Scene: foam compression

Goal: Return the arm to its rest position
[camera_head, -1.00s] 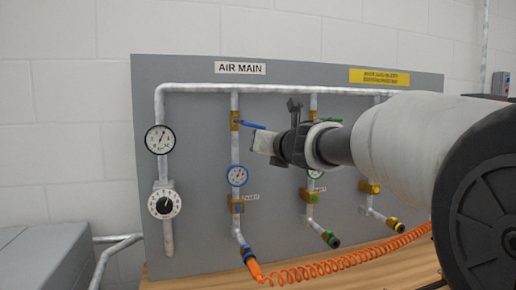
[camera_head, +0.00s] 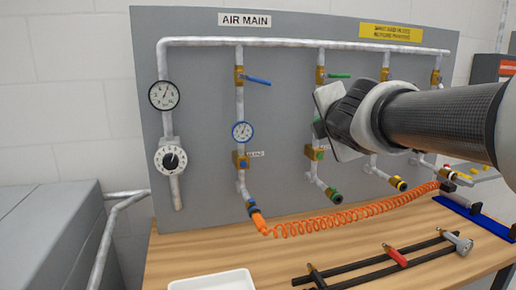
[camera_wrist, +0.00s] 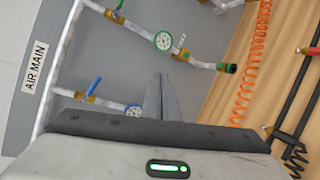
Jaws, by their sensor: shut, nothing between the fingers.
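My gripper (camera_head: 332,108) is in front of the grey air panel (camera_head: 200,120), near the second branch with the green handle. It is shut and empty, and it also shows in the wrist view (camera_wrist: 161,80) with its fingers together. It appears apart from the panel. The blue lever (camera_head: 258,81) on the first branch is left of my gripper and slants slightly downward. My gripper and forearm hide part of the second and third branches.
An orange coiled hose (camera_head: 350,217) runs from the first branch to the right. The wooden bench (camera_head: 220,255) holds a white tray (camera_head: 212,281), black rails with a red-handled part (camera_head: 395,255), and a blue strip (camera_head: 478,218). A grey box (camera_head: 50,235) stands at left.

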